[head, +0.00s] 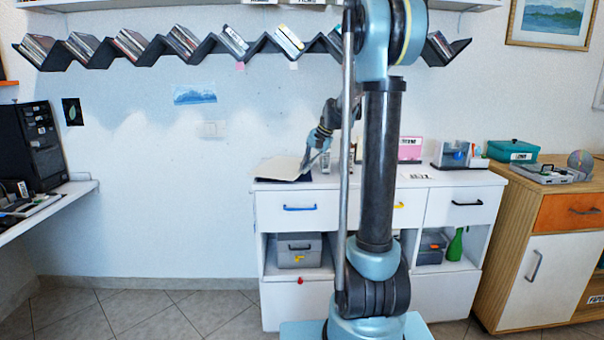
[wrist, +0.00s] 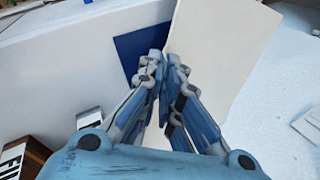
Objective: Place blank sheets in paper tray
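The off-white blank sheets (head: 277,168) are at the left end of the white cabinet's top, next to my gripper (head: 306,162). In the wrist view the sheets (wrist: 222,52) run up and right from my gripper (wrist: 165,60), with their left edge at the fingertips. The fingers are close together and appear shut on the sheets; the contact itself is partly hidden.
The white cabinet (head: 285,218) holds a grey box (head: 299,250) in its lower left opening. A pink labelled item (head: 410,150) and a clear organiser (head: 455,154) stand farther right on top. A teal box (head: 513,150) is on the wooden cabinet. Zigzag disc shelves (head: 150,52) hang above.

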